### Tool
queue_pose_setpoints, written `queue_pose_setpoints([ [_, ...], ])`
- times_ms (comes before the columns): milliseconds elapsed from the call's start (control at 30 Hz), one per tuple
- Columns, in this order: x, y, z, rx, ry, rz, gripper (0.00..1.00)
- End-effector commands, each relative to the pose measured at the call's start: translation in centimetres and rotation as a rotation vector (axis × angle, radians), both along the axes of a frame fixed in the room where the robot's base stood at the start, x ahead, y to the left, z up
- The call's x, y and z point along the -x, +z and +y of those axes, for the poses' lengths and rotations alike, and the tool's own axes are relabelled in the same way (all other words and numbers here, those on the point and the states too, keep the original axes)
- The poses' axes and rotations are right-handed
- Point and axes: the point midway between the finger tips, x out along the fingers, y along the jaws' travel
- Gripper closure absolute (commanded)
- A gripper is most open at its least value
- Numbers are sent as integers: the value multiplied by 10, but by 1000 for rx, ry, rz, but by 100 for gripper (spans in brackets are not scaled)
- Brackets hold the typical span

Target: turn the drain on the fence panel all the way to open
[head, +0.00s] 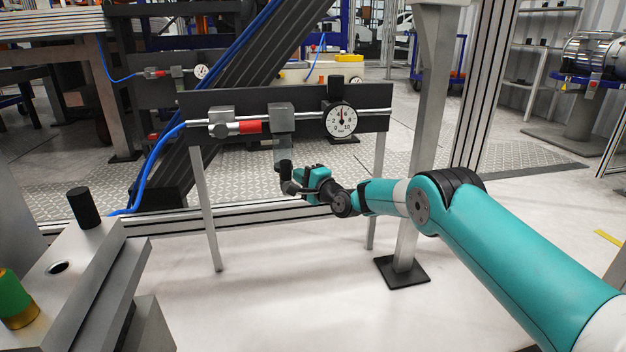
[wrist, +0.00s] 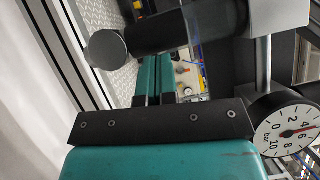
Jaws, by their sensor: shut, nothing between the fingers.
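The dark fence panel (head: 225,99) carries a horizontal metal pipe with fittings. Below its middle grey block (head: 281,116) hangs what looks like the drain (head: 285,167), a grey stem with a dark cylindrical handle at its lower end. In the wrist view the dark handle (wrist: 158,35) with a round grey end (wrist: 106,48) crosses the upper part of the picture. My gripper (head: 292,186) is shut and empty, right at the lower end of the drain. Its teal fingers (wrist: 156,78) pass under or beside the handle; whether they touch cannot be told.
A round gauge (head: 341,119) on the panel reads about 5 bar; it also shows in the wrist view (wrist: 288,130). A red-handled valve (head: 248,127) sits left of the drain. A metal block (head: 85,255) stands front left. The floor below the panel is clear.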

Motion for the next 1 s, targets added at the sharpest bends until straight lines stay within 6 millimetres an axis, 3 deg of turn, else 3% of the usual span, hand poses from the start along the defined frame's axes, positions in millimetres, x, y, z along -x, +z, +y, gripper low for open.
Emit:
queue_pose_setpoints([
  [200,5,0,-24,1,10,2,100],
  [600,69,1,-72,-1,11,4,100],
  [800,83,-2,-82,0,13,2,100],
  [1000,85,-3,-83,1,14,0,100],
])
